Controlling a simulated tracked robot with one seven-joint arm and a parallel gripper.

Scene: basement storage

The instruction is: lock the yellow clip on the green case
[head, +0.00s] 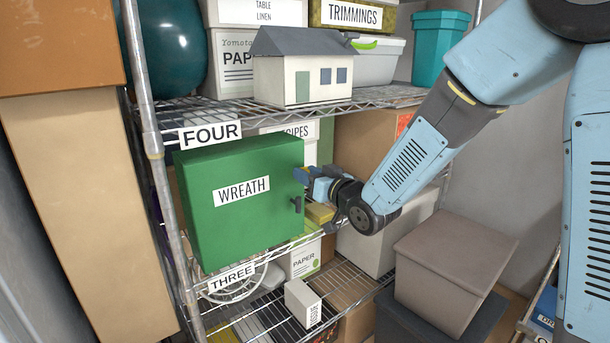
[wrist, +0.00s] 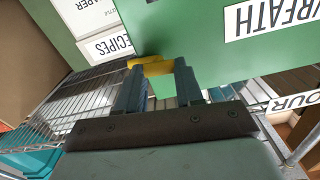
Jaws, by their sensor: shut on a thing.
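The green case (head: 225,222), labelled WREATH, stands on the wire shelf in the head view. Its green face also fills much of the upper wrist view (wrist: 190,45). My gripper (head: 303,176) is at the right edge of the case, near its upper part. In the wrist view its two fingers (wrist: 158,78) are closed on the yellow clip (wrist: 150,63), which lies against the edge of the case. In the head view the fingers hide the clip. A dark latch (head: 297,204) sits lower on the same edge of the case. I cannot tell whether the yellow clip is fully closed.
A brown box (head: 372,143) stands behind the wrist. A shelf post (head: 150,145) rises left of the case. A lidded grey-brown bin (head: 445,270) stands at lower right.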

